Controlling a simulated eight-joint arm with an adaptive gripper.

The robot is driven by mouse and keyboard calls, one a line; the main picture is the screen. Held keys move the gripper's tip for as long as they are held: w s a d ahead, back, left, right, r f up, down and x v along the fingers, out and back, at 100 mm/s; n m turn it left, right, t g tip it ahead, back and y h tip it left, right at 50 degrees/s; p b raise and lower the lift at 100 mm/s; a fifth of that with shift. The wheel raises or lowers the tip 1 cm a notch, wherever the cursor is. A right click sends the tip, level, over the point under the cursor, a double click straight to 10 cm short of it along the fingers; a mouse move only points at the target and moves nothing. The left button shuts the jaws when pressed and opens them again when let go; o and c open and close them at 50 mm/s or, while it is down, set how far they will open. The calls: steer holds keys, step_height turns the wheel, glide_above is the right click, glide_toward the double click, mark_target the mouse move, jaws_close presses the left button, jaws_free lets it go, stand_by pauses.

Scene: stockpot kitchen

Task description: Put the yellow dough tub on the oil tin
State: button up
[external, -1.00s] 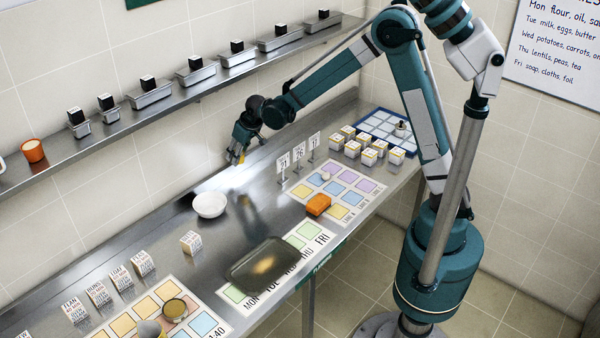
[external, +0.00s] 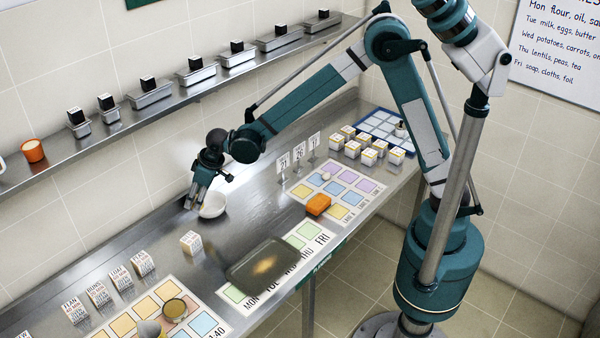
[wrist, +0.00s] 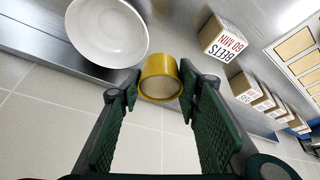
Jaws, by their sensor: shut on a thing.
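The yellow dough tub (wrist: 160,77) is between my fingertips in the wrist view, held with its round pale face towards the camera. My gripper (external: 191,205) is shut on it, left of the white bowl in the external view. There the tub is mostly hidden by the fingers. A dark rectangular tin (external: 262,263) with a yellowish patch in its middle lies at the counter's front; it may be the oil tin, but I see no label to confirm it.
The white bowl (external: 212,205) is close beside my gripper. A labelled box (external: 191,242) stands in front, with several more (external: 98,291) to the left.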

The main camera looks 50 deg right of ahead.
steer(key=s+a+r+n+y, duration=0.1)
steer(key=s+a+n, duration=0.1)
steer(key=s+a, duration=0.5)
steer(key=s+a+n, duration=0.1)
steer(key=s+a, duration=0.3)
steer(key=a, duration=0.7)
steer(key=r+n+g+p, duration=0.1)
steer(key=n+g+p, duration=0.1)
steer(key=n, duration=0.2)
glide_above(169, 310)
steer(key=d, duration=0.2)
steer(key=shift+s+a+r+y, duration=0.15)
steer(key=shift+s+y, duration=0.15)
steer(key=shift+y, duration=0.1)
steer(key=shift+f+b, duration=0.4)
steer(key=shift+f, duration=2.75)
steer(key=shift+f, duration=1.9)
steer(key=shift+f, duration=0.15)
steer(key=o, duration=0.9)
